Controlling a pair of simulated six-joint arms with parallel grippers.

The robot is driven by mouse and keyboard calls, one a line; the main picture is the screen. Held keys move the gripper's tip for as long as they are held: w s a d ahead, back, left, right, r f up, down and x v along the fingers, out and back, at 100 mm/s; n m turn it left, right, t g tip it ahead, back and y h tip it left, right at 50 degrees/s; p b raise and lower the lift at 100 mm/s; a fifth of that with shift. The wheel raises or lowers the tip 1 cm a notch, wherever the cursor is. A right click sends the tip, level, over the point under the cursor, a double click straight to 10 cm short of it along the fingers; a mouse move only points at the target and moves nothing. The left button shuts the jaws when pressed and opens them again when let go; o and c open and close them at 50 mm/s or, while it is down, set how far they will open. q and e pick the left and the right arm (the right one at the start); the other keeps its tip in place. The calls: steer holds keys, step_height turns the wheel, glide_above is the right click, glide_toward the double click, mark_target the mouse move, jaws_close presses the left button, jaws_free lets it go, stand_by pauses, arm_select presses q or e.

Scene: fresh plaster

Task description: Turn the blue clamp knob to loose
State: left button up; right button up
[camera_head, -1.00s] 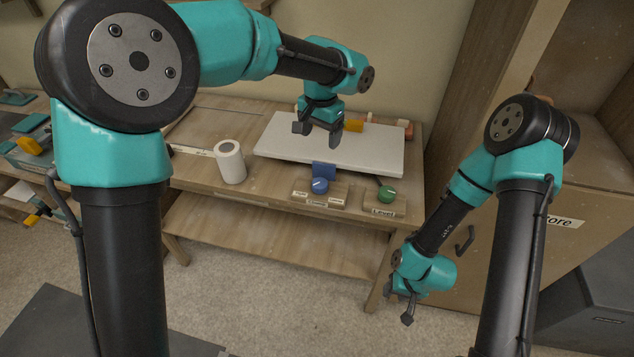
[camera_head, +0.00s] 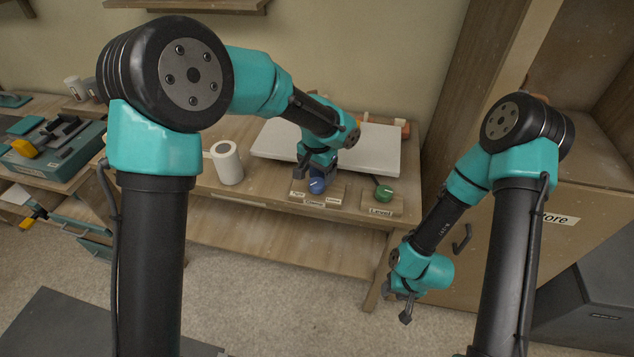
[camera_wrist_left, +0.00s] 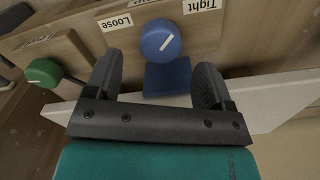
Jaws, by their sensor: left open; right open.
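The blue clamp knob (camera_head: 317,187) sits on a small wooden block at the table's front edge, partly behind my left gripper. In the left wrist view the knob (camera_wrist_left: 160,40) is round, with a white line slanting toward the "Tight" label (camera_wrist_left: 203,5). The "Loose" label (camera_wrist_left: 115,22) is on the other side. A blue clamp piece (camera_wrist_left: 167,77) lies between my fingers' line of sight and the white board. My left gripper (camera_head: 315,174) is open, close to the knob, its fingers apart on either side of it and not visibly touching. My right gripper (camera_head: 403,297) is open and empty, low at the right.
A green knob (camera_head: 383,193) labelled "Level" stands to the right. A white board (camera_head: 375,150) lies behind the knobs. A white cylinder (camera_head: 227,164) stands to the left. A cabinet (camera_head: 490,245) stands at the right.

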mark_target(317, 182)
arm_select(q)
steer(key=shift+f, duration=2.35)
steer(key=c, duration=0.9)
